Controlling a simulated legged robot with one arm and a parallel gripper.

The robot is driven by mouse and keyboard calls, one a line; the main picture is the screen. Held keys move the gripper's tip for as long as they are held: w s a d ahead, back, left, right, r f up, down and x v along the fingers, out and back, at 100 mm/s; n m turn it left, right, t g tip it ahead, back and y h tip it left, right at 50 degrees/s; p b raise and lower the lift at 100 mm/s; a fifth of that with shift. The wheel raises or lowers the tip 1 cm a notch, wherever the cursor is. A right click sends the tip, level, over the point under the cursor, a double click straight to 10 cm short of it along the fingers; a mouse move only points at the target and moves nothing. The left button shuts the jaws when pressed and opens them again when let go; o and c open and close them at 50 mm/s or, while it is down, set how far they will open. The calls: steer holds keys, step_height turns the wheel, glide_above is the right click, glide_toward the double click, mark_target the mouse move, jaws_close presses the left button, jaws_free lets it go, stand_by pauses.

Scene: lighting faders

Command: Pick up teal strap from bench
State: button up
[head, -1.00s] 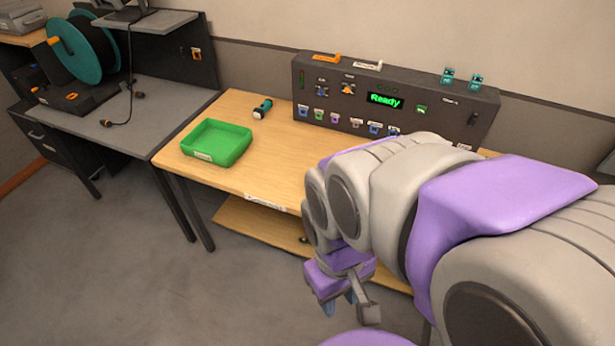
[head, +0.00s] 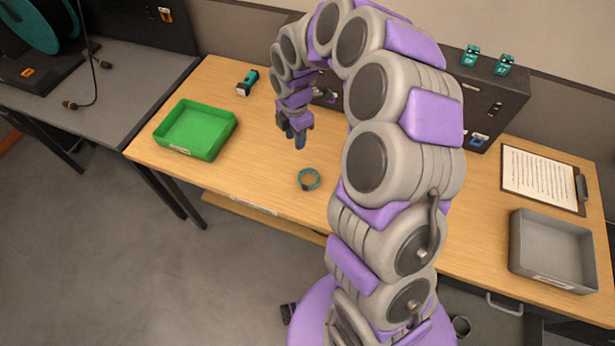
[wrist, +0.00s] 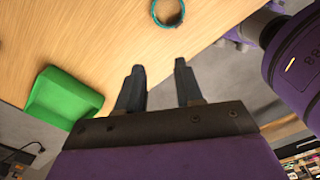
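The teal strap (head: 309,179) is a small ring with a dark part on one side, lying on the wooden bench (head: 255,150) near its front edge. It also shows at the top edge of the wrist view (wrist: 167,12), partly cut off, beyond my fingertips. My gripper (head: 296,138) is above the bench, up and a little left of the strap in the head view. In the wrist view my gripper (wrist: 157,68) has its two dark fingers apart with nothing between them.
A green tray (head: 213,146) stands left on the bench, with a teal-and-black flashlight-like item (head: 247,83) behind it. A grey tray (head: 517,245) and clipboard (head: 540,178) are at the right. A dark control panel (head: 510,105) stands at the back, partly hidden by my arm.

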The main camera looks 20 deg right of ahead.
step_height(320, 180, down, 2)
steer(key=w+n, duration=0.1)
steer(key=w, duration=0.1)
steer(key=b, duration=0.2)
glide_above(304, 170)
steer(key=a, duration=0.2)
step_height(304, 170, down, 12)
steer(key=shift+s+d+r, duration=0.1)
steer(key=shift+d+r, duration=0.05)
steer(key=shift+d+f, duration=0.15)
steer(key=shift+f, duration=0.25)
steer(key=shift+d+f, duration=0.1)
steer(key=shift+d, duration=0.25)
steer(key=shift+d+f+b, duration=0.55)
steer(key=shift+d+f, duration=0.05)
steer(key=shift+f, duration=0.15)
steer(key=f, duration=0.1)
steer(key=a+f+b, duration=0.1)
steer(key=f, duration=0.1)
steer(key=shift+f, duration=0.25)
steer(key=shift+a, duration=0.55)
steer(key=shift+d, duration=0.75)
steer(key=c, duration=0.5)
steer(key=shift+d, duration=0.1)
jaws_close()
steer(key=shift+a, duration=0.65)
